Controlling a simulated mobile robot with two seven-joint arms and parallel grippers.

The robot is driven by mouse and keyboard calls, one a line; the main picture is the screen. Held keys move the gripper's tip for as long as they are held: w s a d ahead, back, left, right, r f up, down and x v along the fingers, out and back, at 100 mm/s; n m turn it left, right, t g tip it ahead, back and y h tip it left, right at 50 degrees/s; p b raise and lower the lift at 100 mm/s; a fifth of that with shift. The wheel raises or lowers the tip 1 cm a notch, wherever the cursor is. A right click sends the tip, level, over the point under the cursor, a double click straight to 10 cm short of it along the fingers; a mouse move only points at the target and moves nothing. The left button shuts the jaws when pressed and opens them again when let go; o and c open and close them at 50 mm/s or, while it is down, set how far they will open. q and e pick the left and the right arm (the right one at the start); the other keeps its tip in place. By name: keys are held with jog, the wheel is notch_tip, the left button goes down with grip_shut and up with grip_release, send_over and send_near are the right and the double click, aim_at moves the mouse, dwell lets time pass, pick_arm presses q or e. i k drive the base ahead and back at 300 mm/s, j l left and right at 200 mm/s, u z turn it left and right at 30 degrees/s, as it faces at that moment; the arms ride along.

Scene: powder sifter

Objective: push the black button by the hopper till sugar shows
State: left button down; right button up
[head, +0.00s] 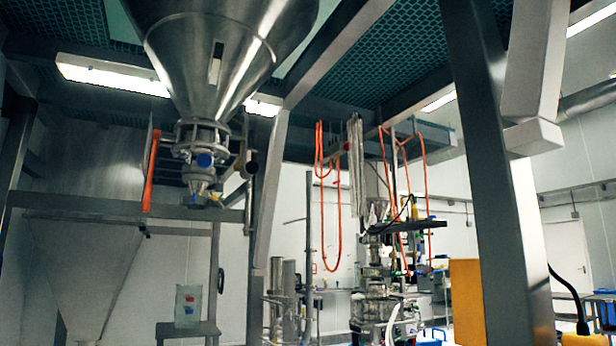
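A large shiny steel hopper (225,50) hangs at the upper left of the head view, its cone narrowing downward. Below it is a flanged valve outlet (200,145) with a blue round part (205,160) on its front. A small dark round part (252,168) sits just right of the outlet; I cannot tell whether it is the black button. A second, duller grey hopper (85,265) stands at the lower left. Neither of my grippers is in view.
A thick steel post (500,180) stands at the right, beside an orange-yellow box (466,300). Orange hoses (338,220) hang over machinery (375,270) farther back. Steel beams and green grating are overhead.

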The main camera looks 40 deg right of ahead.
aim_at(252, 167)
jog(key=i+l+z, duration=0.1)
jog(key=z, duration=0.35)
jog(key=i+z, duration=0.25)
jog(key=z, duration=0.2)
jog(key=i+j+z, duration=0.1)
jog(key=z, duration=0.35)
jog(key=i+z, duration=0.8)
jog(key=i, duration=0.05)
